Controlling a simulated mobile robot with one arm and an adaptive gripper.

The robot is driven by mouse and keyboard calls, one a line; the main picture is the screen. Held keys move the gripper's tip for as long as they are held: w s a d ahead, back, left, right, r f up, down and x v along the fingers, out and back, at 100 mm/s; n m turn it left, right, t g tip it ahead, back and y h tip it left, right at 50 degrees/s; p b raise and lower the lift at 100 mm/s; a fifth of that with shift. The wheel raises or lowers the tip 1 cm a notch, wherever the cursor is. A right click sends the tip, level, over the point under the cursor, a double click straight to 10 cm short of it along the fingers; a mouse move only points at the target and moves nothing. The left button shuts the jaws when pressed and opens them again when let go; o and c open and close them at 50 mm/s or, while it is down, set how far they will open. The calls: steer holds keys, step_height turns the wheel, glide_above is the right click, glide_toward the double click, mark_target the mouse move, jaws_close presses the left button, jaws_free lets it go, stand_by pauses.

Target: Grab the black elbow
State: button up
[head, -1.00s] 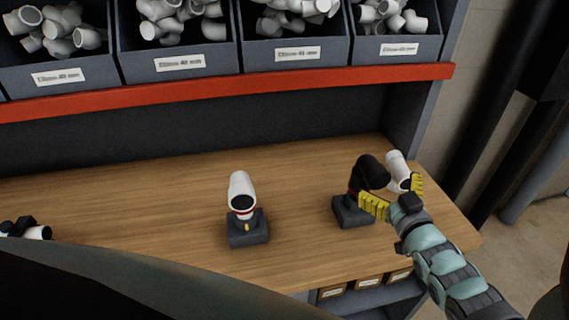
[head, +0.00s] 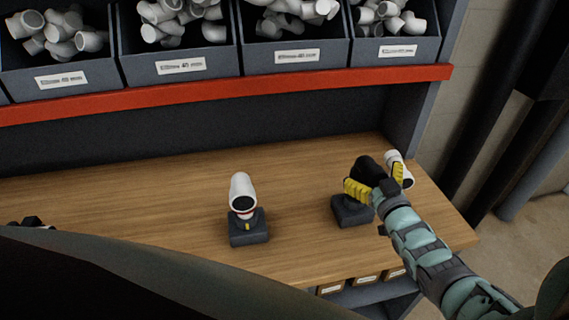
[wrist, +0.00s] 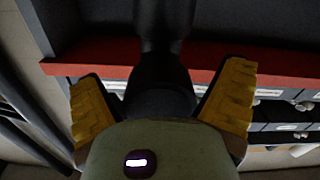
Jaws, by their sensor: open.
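The black elbow (head: 366,168) sits on a dark grey stand (head: 351,211) at the right of the wooden bench. My gripper (head: 376,182) is open, with its yellow fingers on either side of the elbow. In the wrist view the black elbow (wrist: 160,90) shows between the two spread yellow fingers, with gaps at both sides. The gripper hides part of the elbow in the head view.
A white elbow (head: 242,190) sits on another stand (head: 249,228) at mid-bench. Another white elbow (head: 401,168) is just behind my gripper. Bins of white elbows (head: 180,66) stand on a shelf with a red edge (head: 230,93). The bench's left part is mostly clear.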

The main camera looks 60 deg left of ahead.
steer(key=shift+c, duration=0.4)
steer(key=c, duration=1.2)
steer(key=shift+c, duration=0.2)
steer(key=shift+r, duration=0.1)
